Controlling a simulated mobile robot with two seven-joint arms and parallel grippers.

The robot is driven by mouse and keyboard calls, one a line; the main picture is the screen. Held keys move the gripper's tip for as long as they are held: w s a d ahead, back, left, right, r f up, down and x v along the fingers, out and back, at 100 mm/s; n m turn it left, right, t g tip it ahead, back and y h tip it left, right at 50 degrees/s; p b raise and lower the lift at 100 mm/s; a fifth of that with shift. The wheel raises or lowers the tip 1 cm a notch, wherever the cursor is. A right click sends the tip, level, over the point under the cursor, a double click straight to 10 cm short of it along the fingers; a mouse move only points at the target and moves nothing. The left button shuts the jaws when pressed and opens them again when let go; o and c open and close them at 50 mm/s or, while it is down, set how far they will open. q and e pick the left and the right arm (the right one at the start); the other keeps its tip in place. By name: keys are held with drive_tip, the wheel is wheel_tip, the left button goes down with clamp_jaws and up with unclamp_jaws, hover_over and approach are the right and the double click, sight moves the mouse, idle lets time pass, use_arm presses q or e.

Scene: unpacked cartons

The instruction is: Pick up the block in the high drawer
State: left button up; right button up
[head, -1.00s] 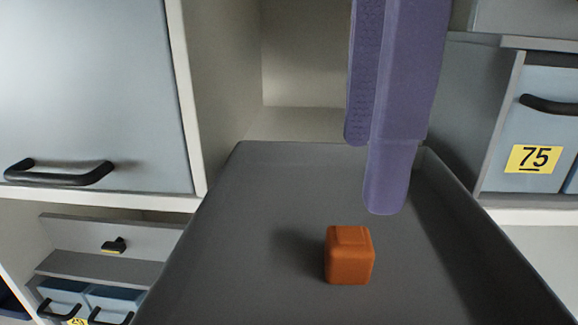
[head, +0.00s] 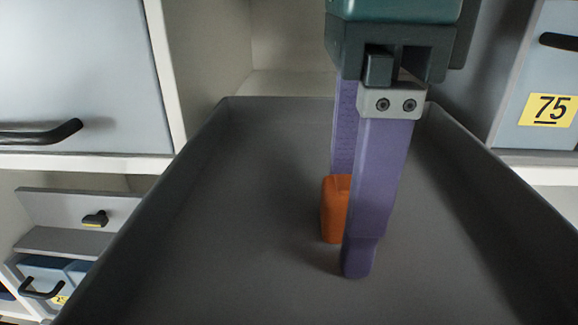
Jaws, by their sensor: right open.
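The orange block (head: 332,212) sits on the floor of the grey open drawer (head: 230,230) in the head view. My right gripper (head: 352,225) reaches down into the drawer from above, with purple fingers. The nearer finger stands in front of the block and hides its right part. The other finger shows behind the block, its lower end hidden by it. The gripper is open, with the block seemingly between its fingers; whether either finger touches it I cannot tell. My left gripper is not in view.
The drawer's side walls rise left and right of the gripper. A closed cabinet door with a black handle (head: 42,133) is at left, above smaller drawers (head: 80,212). A drawer front labelled 75 (head: 548,110) is at right. The drawer floor left of the block is clear.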

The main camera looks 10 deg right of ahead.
drive_tip(key=shift+c, duration=0.4)
clamp_jaws()
